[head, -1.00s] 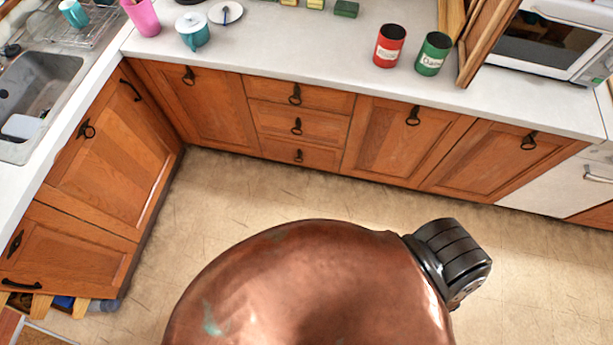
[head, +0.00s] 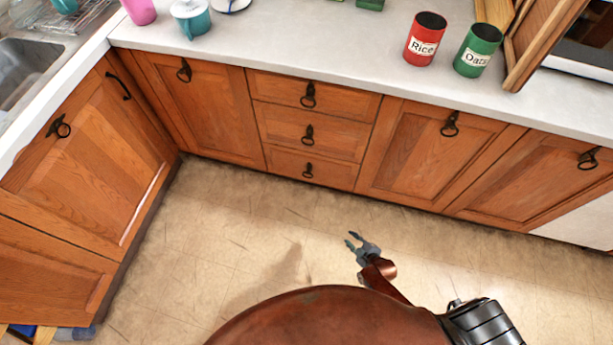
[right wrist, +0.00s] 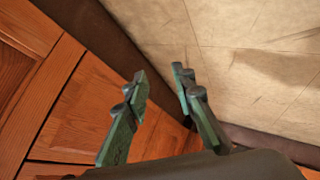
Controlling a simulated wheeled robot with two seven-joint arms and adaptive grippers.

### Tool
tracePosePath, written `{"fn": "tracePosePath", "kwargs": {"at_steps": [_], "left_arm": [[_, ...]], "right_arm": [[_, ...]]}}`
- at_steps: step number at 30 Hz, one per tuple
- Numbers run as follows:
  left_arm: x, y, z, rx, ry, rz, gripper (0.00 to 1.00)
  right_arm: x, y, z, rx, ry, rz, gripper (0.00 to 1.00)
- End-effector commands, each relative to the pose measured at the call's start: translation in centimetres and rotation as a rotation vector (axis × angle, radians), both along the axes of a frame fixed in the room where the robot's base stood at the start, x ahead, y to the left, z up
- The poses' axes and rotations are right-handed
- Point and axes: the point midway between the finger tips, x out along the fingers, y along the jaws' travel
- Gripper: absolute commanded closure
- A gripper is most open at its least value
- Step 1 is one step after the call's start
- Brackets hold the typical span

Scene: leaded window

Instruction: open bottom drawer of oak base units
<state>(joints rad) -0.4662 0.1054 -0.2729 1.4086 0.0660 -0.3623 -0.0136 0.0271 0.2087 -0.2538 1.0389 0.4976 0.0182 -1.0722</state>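The oak base units hold a stack of three drawers in the middle of the head view. The bottom drawer (head: 335,172) is closed, flush with the front, and has a dark ring handle (head: 308,171). My right gripper (head: 362,245) is over the floor, in front of the drawers and a little right of the bottom one, apart from the handle. It also shows in the right wrist view (right wrist: 158,75), its green-grey fingers spread with nothing between them. Wooden cabinet fronts (right wrist: 35,85) fill that view's left side. My left gripper is not in view.
The middle drawer (head: 340,138) and top drawer (head: 350,101) above are closed. Closed cupboard doors stand on both sides. A red tin (head: 424,40) and a green tin (head: 477,50) stand on the worktop (head: 300,45). The floor (head: 230,235) before the units is clear.

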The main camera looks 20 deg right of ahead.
Motion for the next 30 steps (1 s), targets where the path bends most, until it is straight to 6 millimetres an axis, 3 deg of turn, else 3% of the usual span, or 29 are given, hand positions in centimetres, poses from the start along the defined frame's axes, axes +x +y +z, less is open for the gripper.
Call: {"fn": "tracePosePath", "kwargs": {"at_steps": [1,6,12,15,21,30], "left_arm": [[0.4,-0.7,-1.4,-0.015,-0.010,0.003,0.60],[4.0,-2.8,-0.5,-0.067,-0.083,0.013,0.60],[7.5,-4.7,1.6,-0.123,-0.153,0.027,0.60],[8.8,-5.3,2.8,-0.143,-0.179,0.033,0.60],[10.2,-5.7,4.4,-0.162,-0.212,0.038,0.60],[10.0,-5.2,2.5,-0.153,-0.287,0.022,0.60]], "right_arm": [[2.9,0.6,-1.5,-0.033,-0.058,0.047,0.76],[12.5,2.9,0.2,-0.177,-0.290,0.186,0.76],[20.6,5.5,2.6,-0.344,-0.511,0.283,0.76],[23.1,6.5,3.8,-0.408,-0.587,0.306,0.76],[25.4,7.5,5.5,-0.476,-0.660,0.323,0.76],[28.9,8.2,5.2,-0.485,-0.668,0.324,0.76]]}}
